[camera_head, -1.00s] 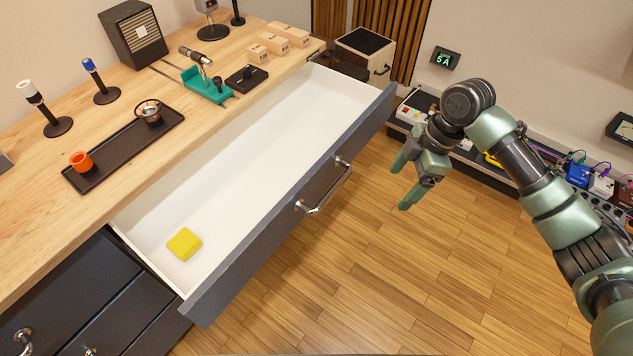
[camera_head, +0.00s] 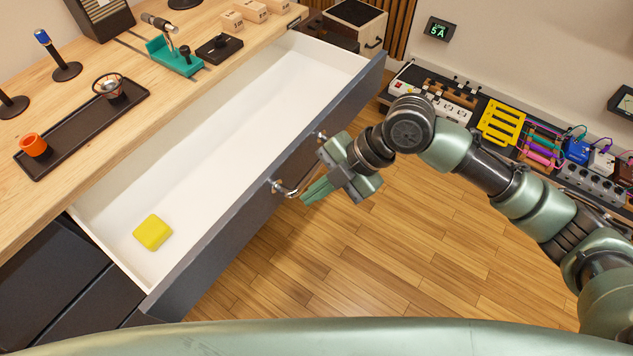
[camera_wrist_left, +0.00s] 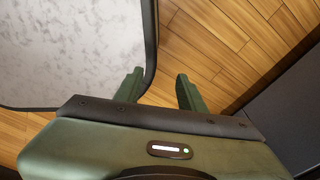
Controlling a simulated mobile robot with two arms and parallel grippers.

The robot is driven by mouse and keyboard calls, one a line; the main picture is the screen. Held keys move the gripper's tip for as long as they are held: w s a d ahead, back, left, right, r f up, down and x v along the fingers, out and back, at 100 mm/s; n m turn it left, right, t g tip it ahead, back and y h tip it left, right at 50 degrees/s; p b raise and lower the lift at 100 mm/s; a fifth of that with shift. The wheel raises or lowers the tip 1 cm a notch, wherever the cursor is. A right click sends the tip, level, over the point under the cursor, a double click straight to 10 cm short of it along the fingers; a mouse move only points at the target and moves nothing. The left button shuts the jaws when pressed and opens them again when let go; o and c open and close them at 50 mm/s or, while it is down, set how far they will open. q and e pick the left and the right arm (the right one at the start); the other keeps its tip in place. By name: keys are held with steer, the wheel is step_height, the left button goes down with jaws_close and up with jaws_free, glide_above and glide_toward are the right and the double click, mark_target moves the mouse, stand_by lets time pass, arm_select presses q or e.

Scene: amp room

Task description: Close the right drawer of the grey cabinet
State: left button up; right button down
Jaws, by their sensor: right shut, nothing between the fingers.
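The right drawer (camera_head: 215,240) of the grey cabinet stands pulled far out, with a dark grey front and a white inside. A yellow block (camera_head: 153,232) lies in its near left end. The metal handle (camera_head: 282,190) on its front is partly hidden by my right gripper (camera_head: 312,190). That gripper is shut and empty, its fingertips close to the handle; I cannot tell if they touch. My left gripper shows only in the left wrist view (camera_wrist_left: 160,92), fingers apart with nothing between them, above the wooden floor.
The wooden cabinet top (camera_head: 130,150) holds a dark tray (camera_head: 75,137) with an orange cup, a teal stand (camera_head: 175,57) and pale boxes. A low shelf (camera_head: 480,110) with electrical gear runs along the wall. Floor in front of the drawer is clear.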

glide_toward(265, 210)
step_height(265, 210, down, 2)
steer(key=s+d, duration=0.1)
steer(key=s, duration=0.2)
steer(key=w+a, duration=0.1)
steer(key=a, duration=0.1)
steer(key=w+a+f+p, duration=0.1)
steer(key=w, duration=0.1)
steer(key=shift+a+f, duration=0.25)
steer(key=shift+a, duration=0.1)
arm_select(q)
steer(key=shift+s+a+r, duration=0.45)
steer(key=shift+s+r, duration=0.15)
steer(key=shift+r, duration=0.15)
steer(key=shift+d, duration=0.1)
